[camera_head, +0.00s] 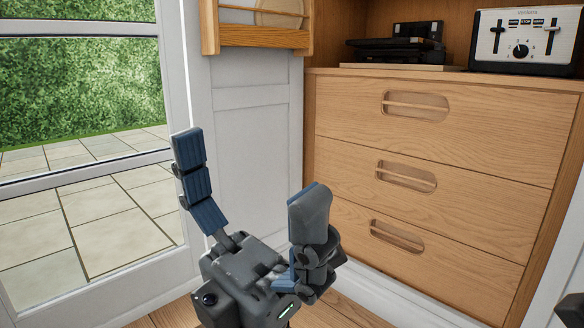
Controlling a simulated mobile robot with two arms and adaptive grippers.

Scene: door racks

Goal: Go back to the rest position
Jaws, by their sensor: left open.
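My left gripper (250,187) is in the lower middle of the head view. Its two blue-padded fingers point up and stand wide apart, with nothing between them. It appears in front of the white door panel, to the left of the wooden drawers. My right gripper cannot be made out; only a small dark piece shows at the lower right edge.
A wooden cabinet (440,147) with three drawers stands on the right. On it are a toaster (525,40) and a black appliance (400,46). A wooden door rack (258,38) hangs on the white door (245,120). A glazed door (90,165) shows paving outside.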

